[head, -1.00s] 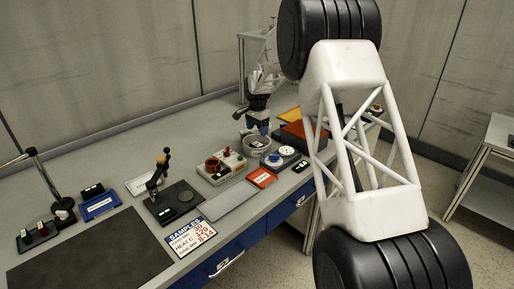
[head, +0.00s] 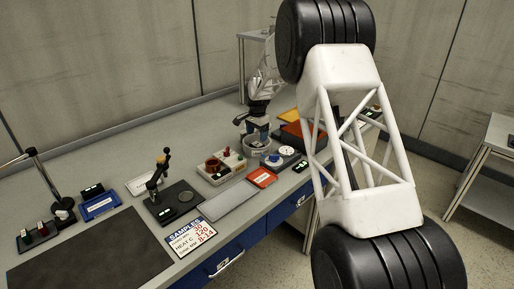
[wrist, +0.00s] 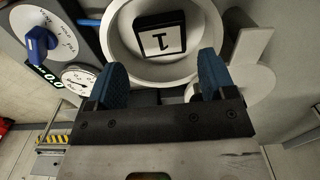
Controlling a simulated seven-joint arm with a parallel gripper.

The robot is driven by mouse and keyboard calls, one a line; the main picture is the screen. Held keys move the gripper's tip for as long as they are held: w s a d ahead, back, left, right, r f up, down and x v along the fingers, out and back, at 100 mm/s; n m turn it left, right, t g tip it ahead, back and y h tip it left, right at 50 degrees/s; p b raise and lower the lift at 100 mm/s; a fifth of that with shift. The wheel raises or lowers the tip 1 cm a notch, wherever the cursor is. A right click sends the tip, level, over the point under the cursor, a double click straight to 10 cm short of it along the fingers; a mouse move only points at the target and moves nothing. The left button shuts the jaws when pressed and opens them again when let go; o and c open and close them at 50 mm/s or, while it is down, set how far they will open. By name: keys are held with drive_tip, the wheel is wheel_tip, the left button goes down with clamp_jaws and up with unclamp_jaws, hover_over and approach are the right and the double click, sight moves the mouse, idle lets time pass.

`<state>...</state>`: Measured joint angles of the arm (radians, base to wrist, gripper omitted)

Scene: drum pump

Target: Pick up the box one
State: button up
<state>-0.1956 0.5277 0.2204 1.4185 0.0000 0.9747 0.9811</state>
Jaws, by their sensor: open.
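Box one is a small dark box (wrist: 138,38) with a white label reading "1". In the wrist view it sits inside a round, pale container (wrist: 116,48) and appears upside down. My gripper (wrist: 155,80) is open and empty, its two blue fingertips apart at the container's near rim, the box beyond them. In the head view my gripper (head: 256,130) is over the pale round container (head: 257,152) on the bench. The box cannot be made out there.
Beside the container stand a blue knob on a round dial (wrist: 42,42) and a gauge (wrist: 78,78). In the head view a red tray (head: 262,178), a beige unit with a red ring (head: 220,166) and an orange-red bin (head: 300,131) stand close by.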

sight(257, 144)
drive_tip(key=shift+f, duration=0.1)
drive_tip(key=shift+w+f, duration=0.1)
drive_tip(key=shift+f, duration=2.4)
drive_tip(key=shift+c, duration=0.4)
drive_tip(key=c, duration=0.6)
drive_tip(key=shift+r, duration=0.1)
drive_tip(key=shift+r, duration=4.95)
drive_tip(key=shift+r, duration=0.1)
